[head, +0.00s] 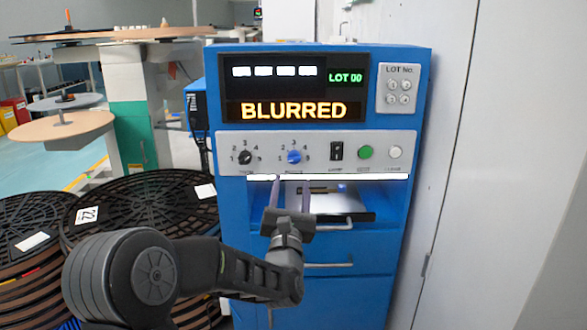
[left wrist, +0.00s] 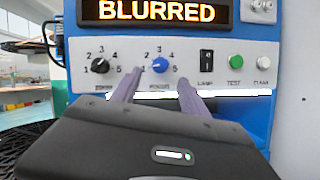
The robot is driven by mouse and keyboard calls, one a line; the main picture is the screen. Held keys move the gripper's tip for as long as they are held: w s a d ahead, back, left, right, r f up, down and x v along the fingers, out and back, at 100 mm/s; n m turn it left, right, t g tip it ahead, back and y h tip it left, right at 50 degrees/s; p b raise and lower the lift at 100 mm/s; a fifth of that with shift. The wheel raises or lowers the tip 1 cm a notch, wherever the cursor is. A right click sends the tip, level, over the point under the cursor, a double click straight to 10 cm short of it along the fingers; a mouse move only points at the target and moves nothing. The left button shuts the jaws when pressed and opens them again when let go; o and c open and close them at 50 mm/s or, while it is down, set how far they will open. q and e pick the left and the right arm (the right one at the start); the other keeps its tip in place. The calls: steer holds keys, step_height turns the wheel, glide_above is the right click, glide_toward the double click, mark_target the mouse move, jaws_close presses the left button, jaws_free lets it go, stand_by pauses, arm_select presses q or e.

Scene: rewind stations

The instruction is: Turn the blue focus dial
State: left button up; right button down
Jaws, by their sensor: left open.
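The blue focus dial (head: 294,157) sits on the light grey control panel (head: 320,169) of a blue machine, with numbers printed around it. It also shows in the left wrist view (left wrist: 159,65). My left gripper (head: 291,182) is open and empty, just below and in front of the dial. In the left wrist view its two fingers (left wrist: 156,84) point up toward the panel, one at each side below the dial, and they do not appear to grip it. The display (head: 293,110) reads BLURRED. My right gripper is not in view.
A black dial (head: 245,157) is left of the blue one. A black switch (head: 336,151), a green button (head: 365,152) and a white button (head: 395,152) are to its right. Below the panel is an open bay with a tray (head: 340,203). Stacked black reels (head: 140,205) stand at left.

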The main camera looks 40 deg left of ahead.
mark_target(294, 162)
arm_select(q)
steer(key=x, duration=0.7)
steer(key=shift+w+a+r, duration=0.1)
steer(key=shift+w+a, duration=0.05)
steer(key=shift+w, duration=0.15)
jaws_close()
